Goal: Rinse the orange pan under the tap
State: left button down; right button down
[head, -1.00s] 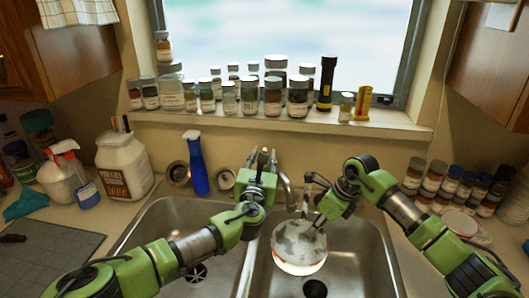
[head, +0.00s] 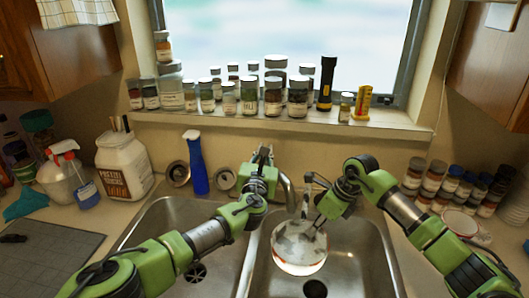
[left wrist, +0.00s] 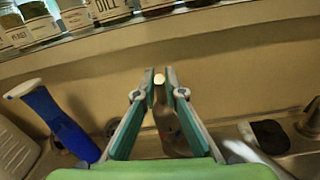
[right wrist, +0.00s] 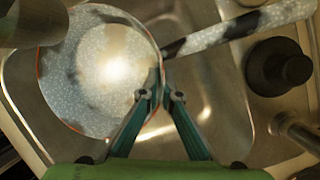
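The orange-rimmed pan (head: 299,252) is over the right sink basin, its speckled grey inside facing up. The right wrist view shows its pale interior (right wrist: 98,75) and mottled handle (right wrist: 240,30). My right gripper (head: 316,226) is shut on the pan where the handle meets the rim. The tap's curved spout (head: 287,184) stands at the back of the sink, left of the handle. My left gripper (head: 264,153) is at the tap's rear. In the left wrist view, its slightly parted fingers flank a pale tap-lever tip (left wrist: 159,79). Contact with it is unclear. I see no clear water stream.
The left basin (head: 190,225) is empty. Jars and a black flashlight (head: 327,85) line the windowsill. Stacked jars (head: 452,185) stand at the right.

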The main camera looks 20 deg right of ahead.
pick_arm(q)
jog(key=shift+w+d+r+g+y, duration=0.1)
jog(key=shift+w+r+g+y, duration=0.3)
jog(key=shift+w+g, duration=0.35)
jog(key=shift+g, duration=0.35)
jog(key=shift+d, duration=0.1)
jog(key=c, duration=2.1)
grip_release()
jog(key=shift+s+r, duration=0.1)
jog(key=v, duration=1.1)
jog(key=shift+s, duration=0.25)
